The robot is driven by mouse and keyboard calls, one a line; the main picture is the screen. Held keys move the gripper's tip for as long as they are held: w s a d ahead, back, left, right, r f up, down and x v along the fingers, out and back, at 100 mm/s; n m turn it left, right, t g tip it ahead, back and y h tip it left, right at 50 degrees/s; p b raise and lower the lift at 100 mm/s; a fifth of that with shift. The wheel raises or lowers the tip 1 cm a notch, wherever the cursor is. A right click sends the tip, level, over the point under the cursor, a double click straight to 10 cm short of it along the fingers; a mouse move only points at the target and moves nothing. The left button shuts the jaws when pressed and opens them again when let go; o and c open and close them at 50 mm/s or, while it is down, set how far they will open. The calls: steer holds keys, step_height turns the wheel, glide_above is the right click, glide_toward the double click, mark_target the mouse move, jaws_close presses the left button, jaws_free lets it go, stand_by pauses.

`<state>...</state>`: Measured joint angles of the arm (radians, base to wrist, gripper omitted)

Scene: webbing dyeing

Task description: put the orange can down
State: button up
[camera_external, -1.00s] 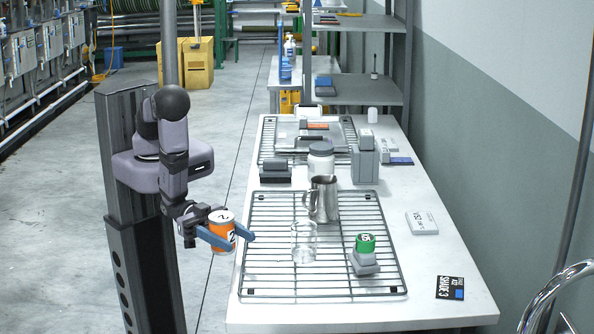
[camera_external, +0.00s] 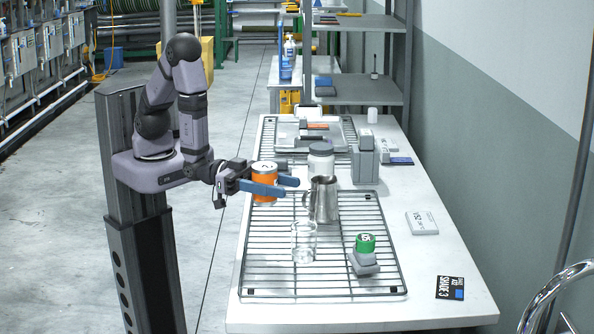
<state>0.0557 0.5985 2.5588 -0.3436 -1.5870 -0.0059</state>
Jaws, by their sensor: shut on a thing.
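The orange can (camera_external: 264,181) has a silver lid and stands upright between the blue fingers of my gripper (camera_external: 270,186). My gripper is shut on it, level, at the left edge of the table near the back left of the front wire rack (camera_external: 391,270). I cannot tell whether the can's base touches anything. A metal pitcher (camera_external: 324,201) stands on the rack just right of the fingertips.
A clear glass beaker (camera_external: 304,243) and a green-topped grey item (camera_external: 365,253) are on the front rack. A grey-lidded jar (camera_external: 321,160) and a grey block (camera_external: 365,163) stand behind. The rack's front left is bare.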

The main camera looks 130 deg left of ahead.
steer(key=shift+s+a+f+y, duration=0.15)
steer(key=shift+a+f, duration=0.15)
steer(key=shift+a, duration=0.3)
steer(key=shift+s+a+f+y, duration=0.15)
steer(key=shift+a+f, duration=0.1)
steer(key=shift+a, duration=0.35)
steer(key=shift+f+b, duration=0.3)
steer(key=shift+f, duration=2.55)
steer(key=shift+f, duration=1.95)
